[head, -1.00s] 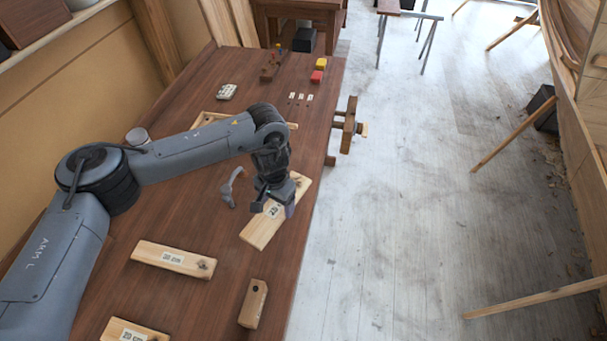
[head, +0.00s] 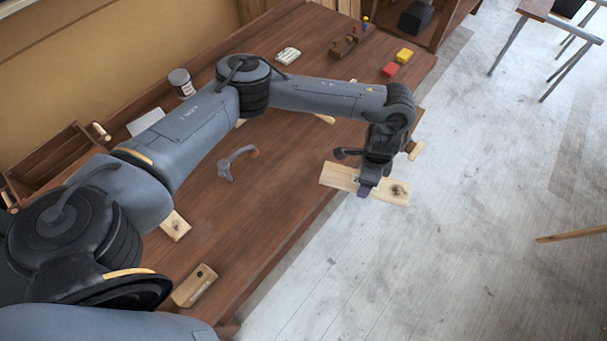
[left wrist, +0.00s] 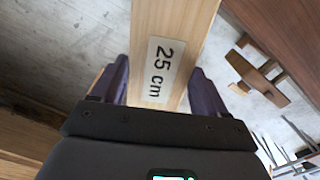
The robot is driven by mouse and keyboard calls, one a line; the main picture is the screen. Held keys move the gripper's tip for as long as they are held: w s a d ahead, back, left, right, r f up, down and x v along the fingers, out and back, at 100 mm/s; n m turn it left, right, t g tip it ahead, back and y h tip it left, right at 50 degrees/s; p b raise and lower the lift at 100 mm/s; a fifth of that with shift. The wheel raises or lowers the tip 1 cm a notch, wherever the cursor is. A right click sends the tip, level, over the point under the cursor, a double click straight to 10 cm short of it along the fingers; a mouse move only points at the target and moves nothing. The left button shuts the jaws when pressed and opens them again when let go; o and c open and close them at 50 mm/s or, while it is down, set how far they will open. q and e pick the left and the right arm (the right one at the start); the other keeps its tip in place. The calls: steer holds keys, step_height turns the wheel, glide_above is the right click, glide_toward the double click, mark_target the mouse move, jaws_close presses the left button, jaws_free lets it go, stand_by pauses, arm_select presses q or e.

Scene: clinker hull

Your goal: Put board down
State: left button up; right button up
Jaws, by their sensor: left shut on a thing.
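A pale wooden board (head: 338,177) with a dark knot is held by my left gripper (head: 369,186) at the bench's right edge, partly out over the floor. In the left wrist view the board (left wrist: 180,30) carries a "25 cm" label (left wrist: 159,70), and the fingers of my left gripper (left wrist: 160,88) stand on both its sides. The gripper is shut on the board, which is raised off the bench. Another pale board (head: 175,225) lies on the bench, partly hidden by my left arm. My right gripper is not in view.
The brown bench (head: 250,215) has a clear stretch along its front right. A wooden vise (left wrist: 262,80) juts from the bench edge.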

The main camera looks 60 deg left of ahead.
arm_select(q)
steer(key=s+a+f+m, duration=0.1)
steer(key=s+f, duration=0.1)
steer(key=s+a+f+m, duration=0.1)
steer(key=s, duration=0.1)
steer(key=s+a+f+m, duration=0.1)
steer(key=s+f, duration=0.1)
steer(key=shift+a+f+p, duration=0.1)
steer(key=shift+f+p, duration=0.2)
steer(key=shift+p, duration=0.05)
steer(key=m+b, duration=0.1)
steer(key=b, duration=0.3)
glide_above(286, 181)
steer(key=d, duration=0.1)
step_height(286, 181, down, 10)
steer(key=shift+d+f, duration=0.1)
steer(key=shift+a+f, duration=0.2)
steer(key=shift+a, duration=0.3)
steer(key=shift+f, duration=2)
steer(key=shift+f+b, duration=0.1)
steer(key=shift+b, duration=0.25)
